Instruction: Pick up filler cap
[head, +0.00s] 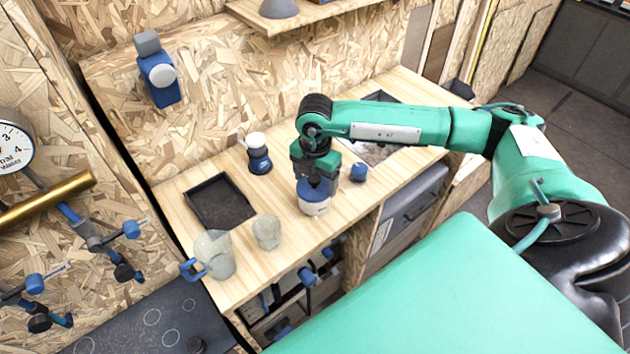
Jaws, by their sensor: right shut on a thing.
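The filler cap (308,190) appears to be the blue top on a round white container (314,208) on the wooden worktop. My right gripper (318,184) points down from above and is shut on this blue top. The fingers hide part of it. I cannot tell whether the cap is apart from the white container below. My left gripper is not in view.
A small blue piece (358,172) stands just right of my gripper. A blue and white grinder-like item (257,153), a black tray (219,201), a clear cup (267,231) and a clear jug (214,253) stand to the left. The back wall is close behind the worktop.

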